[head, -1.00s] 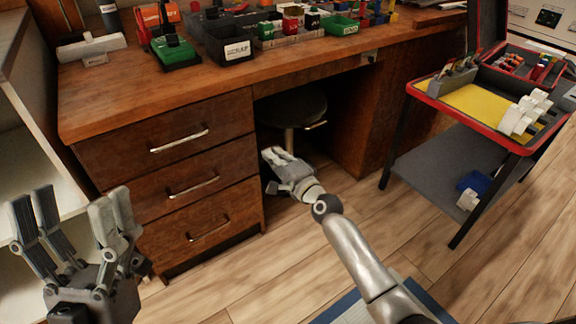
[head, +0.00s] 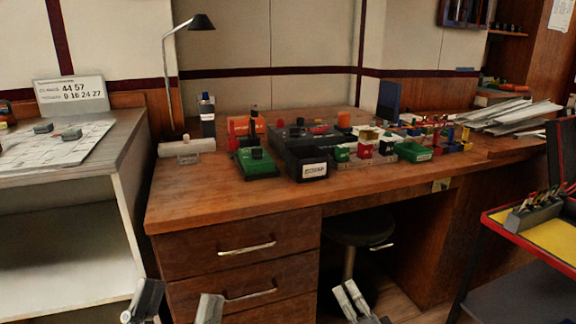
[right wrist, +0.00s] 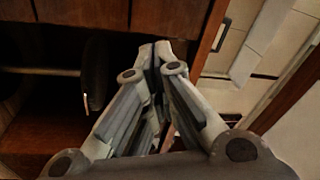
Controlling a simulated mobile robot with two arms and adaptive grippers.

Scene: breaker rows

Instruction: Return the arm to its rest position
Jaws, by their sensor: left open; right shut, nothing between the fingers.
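My left gripper (head: 177,302) shows only its grey fingertips at the bottom edge of the head view, spread apart in front of the desk drawers. It is open, with nothing between the fingers; the rest of it is below the picture. My right gripper (head: 352,298) is low at the bottom centre of the head view, in front of the desk's knee space. In the right wrist view its fingertips (right wrist: 155,50) meet, shut and empty. Its arm is out of the head view.
A wooden desk (head: 200,213) with drawers stands ahead, with bins and parts on top. A dark round stool (head: 358,232) is under it. A grey shelf unit (head: 128,190) stands left. A red-edged cart (head: 535,243) stands at the right.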

